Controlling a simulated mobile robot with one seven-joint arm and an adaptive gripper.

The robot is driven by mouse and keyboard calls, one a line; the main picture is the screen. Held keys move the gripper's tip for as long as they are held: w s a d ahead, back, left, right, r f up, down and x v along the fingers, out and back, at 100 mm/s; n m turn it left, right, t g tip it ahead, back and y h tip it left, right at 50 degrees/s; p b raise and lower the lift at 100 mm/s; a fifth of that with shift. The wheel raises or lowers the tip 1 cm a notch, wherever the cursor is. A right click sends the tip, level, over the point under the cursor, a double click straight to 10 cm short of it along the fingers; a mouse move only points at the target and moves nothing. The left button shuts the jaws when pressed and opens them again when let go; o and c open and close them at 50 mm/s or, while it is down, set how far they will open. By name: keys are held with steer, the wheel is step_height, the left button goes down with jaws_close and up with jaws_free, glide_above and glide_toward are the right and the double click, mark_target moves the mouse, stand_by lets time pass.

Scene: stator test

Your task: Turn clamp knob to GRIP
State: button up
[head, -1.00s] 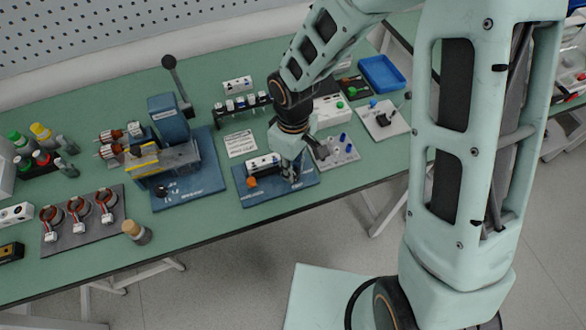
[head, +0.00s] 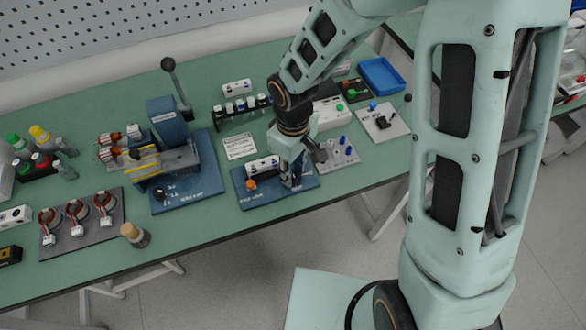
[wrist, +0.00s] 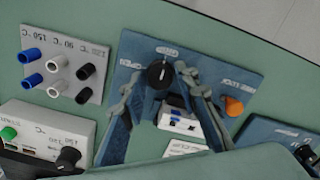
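The black clamp knob (wrist: 160,74) stands on a blue plate (wrist: 225,75) in the wrist view. Small white lettering lies around the knob; I cannot read it surely, nor tell where the knob points. My gripper (wrist: 159,72) is open, with one finger on each side of the knob. I cannot tell whether either finger touches it. An orange knob (wrist: 234,107) and a white block (wrist: 178,124) with blue parts are on the same plate. In the head view my gripper (head: 290,183) is low over the blue plate (head: 262,199), and its fingers hide the black knob.
A plate with blue, white and black posts (wrist: 68,65) lies beside the blue plate. A white box with a green knob (wrist: 45,130) is close to one finger. In the head view a larger blue fixture (head: 200,190) stands to the left, with a lever behind.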

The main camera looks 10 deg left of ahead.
mark_target(293, 173)
step_height(293, 173, up, 12)
stand_by(0.5)
stand_by(0.4)
